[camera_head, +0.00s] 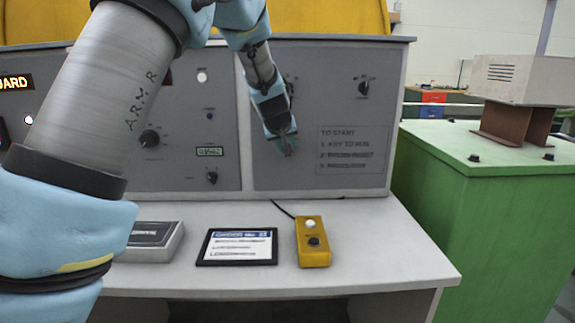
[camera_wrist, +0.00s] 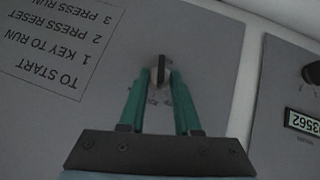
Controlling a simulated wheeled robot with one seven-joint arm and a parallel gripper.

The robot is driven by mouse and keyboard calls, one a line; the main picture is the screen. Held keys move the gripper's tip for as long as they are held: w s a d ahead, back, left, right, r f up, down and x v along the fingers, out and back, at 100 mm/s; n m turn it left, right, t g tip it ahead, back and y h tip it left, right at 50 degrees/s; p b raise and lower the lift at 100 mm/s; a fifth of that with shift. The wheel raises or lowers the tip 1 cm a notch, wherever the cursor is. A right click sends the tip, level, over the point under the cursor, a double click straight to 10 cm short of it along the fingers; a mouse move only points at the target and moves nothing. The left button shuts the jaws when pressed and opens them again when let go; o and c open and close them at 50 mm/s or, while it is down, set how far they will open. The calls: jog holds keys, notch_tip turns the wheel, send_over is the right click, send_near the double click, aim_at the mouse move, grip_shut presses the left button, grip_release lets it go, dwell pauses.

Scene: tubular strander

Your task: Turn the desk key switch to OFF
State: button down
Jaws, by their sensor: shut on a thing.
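The desk key switch (camera_wrist: 161,71) is on the grey upright panel (camera_head: 330,110), a dark key or handle on a light round base in the wrist view. My gripper (camera_wrist: 161,78) has its two green fingers closed around this key, one on each side. In the head view my gripper (camera_head: 287,148) reaches down to the panel left of the start instructions, and it hides the switch there. Small markings below the switch in the wrist view are too blurred to read, so I cannot tell the key's position.
A "TO START" label (camera_head: 353,150) is beside the gripper. Another knob (camera_head: 364,87) sits higher right. A yellow two-button box (camera_head: 312,242), a tablet (camera_head: 237,247) and a grey box (camera_head: 150,242) lie on the desk. A green cabinet (camera_head: 490,205) stands right.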

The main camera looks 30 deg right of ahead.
jog(key=h+b, duration=0.1)
jog(key=b, duration=0.5)
jog(key=n+h+b, duration=0.1)
jog(key=b, duration=0.5)
jog(key=f+n+g+h+b, duration=0.1)
jog(key=b, duration=0.6)
jog(key=shift+w+a+h, duration=0.15)
jog(key=shift+a+h, duration=0.15)
jog(key=shift+h, duration=0.1)
jog(key=shift+b, duration=0.4)
jog(key=shift+r+n+g+h+b, duration=0.2)
jog(key=shift+n+g+h+b, duration=0.15)
jog(key=shift+b, duration=0.55)
jog(key=c, duration=1)
grip_release()
jog(key=shift+o, duration=0.2)
jog(key=shift+a+r, duration=0.1)
